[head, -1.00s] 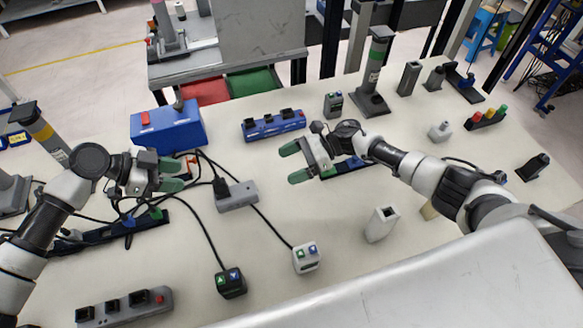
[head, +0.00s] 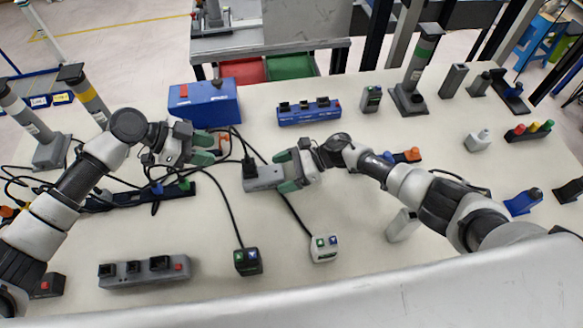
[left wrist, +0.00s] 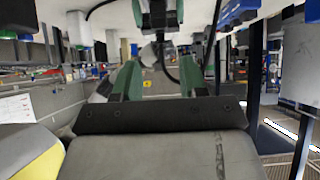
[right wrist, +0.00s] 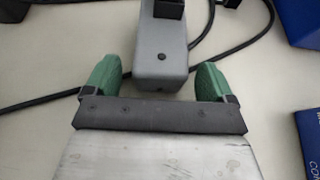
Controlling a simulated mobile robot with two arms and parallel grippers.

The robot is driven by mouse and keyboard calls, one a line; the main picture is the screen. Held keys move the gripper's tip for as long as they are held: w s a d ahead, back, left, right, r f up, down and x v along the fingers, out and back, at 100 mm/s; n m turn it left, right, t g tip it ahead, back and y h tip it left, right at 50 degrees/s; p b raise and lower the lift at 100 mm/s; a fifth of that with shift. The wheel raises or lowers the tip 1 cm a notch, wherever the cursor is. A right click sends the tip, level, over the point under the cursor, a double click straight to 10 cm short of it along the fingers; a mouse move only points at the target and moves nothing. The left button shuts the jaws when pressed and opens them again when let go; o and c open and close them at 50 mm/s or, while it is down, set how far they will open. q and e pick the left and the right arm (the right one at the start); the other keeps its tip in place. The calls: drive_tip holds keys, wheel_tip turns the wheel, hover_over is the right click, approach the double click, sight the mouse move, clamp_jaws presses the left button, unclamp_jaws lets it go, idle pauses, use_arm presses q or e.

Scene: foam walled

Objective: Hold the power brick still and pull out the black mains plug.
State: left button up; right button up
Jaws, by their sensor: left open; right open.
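The grey power brick (head: 262,181) lies on the table in the middle of the head view. The black mains plug (head: 249,167) sits at its left end; in the right wrist view the plug (right wrist: 168,9) shows at the top edge, on the brick (right wrist: 163,60). My right gripper (head: 285,172) is open at the brick's right end. In the right wrist view its green fingers stand either side of the brick's near end, with a gap on each side. My left gripper (head: 213,150) is open and empty, left of the plug and apart from it.
A blue box (head: 205,105) and a blue power strip (head: 310,112) stand behind. A black cube (head: 248,262) and a white cube (head: 323,248) on cables lie in front. A grey strip (head: 145,270) lies front left. Cables run around the brick.

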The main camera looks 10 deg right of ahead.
drive_tip(key=shift+c, duration=0.4)
drive_tip(key=c, duration=1.1)
drive_tip(key=shift+o, duration=0.2)
use_arm(q)
drive_tip(key=d+r+n+g+y, duration=0.1)
drive_tip(key=d+r+n+y, duration=0.7)
drive_tip(key=n, duration=0.5)
drive_tip(key=n+y, duration=0.2)
drive_tip(key=n, duration=0.1)
hover_over(247, 156)
drive_tip(key=shift+t, duration=0.3)
drive_tip(key=f, duration=0.5)
drive_tip(key=shift+w+a+f, duration=0.3)
drive_tip(key=shift+a+f, duration=0.1)
drive_tip(key=shift+d+f, duration=0.2)
drive_tip(key=shift+f, duration=1.15)
drive_tip(key=shift+d+f, duration=0.2)
drive_tip(key=shift+f, duration=1.1)
